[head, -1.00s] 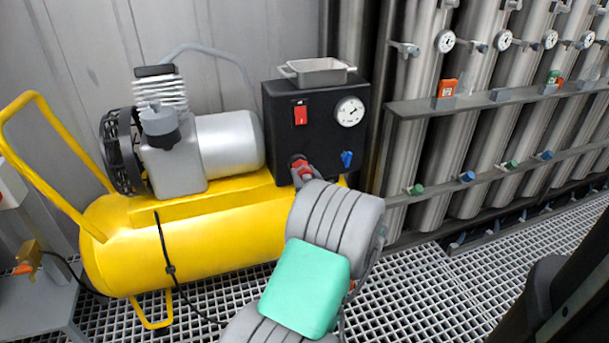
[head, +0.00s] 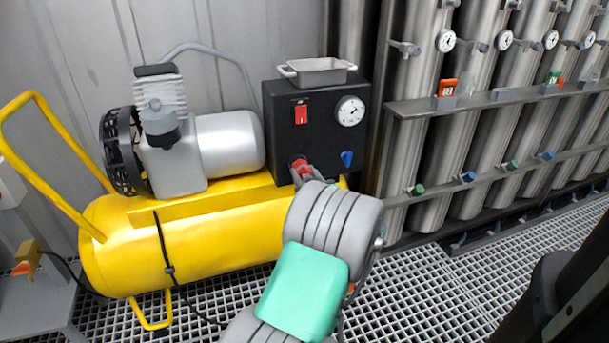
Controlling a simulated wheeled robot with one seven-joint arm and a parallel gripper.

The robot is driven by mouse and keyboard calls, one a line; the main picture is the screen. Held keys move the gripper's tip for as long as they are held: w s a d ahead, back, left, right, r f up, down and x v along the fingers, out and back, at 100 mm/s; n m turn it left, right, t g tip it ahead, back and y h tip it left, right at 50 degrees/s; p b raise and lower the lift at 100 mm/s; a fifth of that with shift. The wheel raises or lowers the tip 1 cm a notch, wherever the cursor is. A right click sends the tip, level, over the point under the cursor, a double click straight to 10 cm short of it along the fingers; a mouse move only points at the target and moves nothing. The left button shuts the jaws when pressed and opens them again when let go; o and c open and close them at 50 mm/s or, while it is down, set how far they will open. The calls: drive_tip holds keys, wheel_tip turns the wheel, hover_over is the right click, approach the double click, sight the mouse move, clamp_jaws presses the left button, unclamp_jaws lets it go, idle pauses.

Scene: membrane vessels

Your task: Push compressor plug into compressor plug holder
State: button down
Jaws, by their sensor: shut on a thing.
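A yellow-brown plug (head: 31,254) shows at the far left, at the end of a black cable coming from the yellow compressor (head: 200,235). It sits by a grey stand (head: 40,300), with an orange part (head: 22,269) just below it. I cannot tell whether this orange part is the holder or whether the plug is seated. My gripper (head: 302,172) is far to the right of the plug, at the lower left of the black control box (head: 330,115). It is shut on a red knob-like part (head: 299,164) on the box's front. My wrist hides part of the grip.
The box carries a red switch (head: 301,115), a gauge (head: 350,111), a blue valve (head: 347,159) and a grey tray (head: 317,72) on top. Tall metal vessels (head: 480,120) with rails stand at the right. Grated floor (head: 430,290) lies open in front of them.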

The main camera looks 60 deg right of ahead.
drive_tip(key=shift+w+d, duration=0.1)
drive_tip(key=c, duration=0.8)
unclamp_jaws()
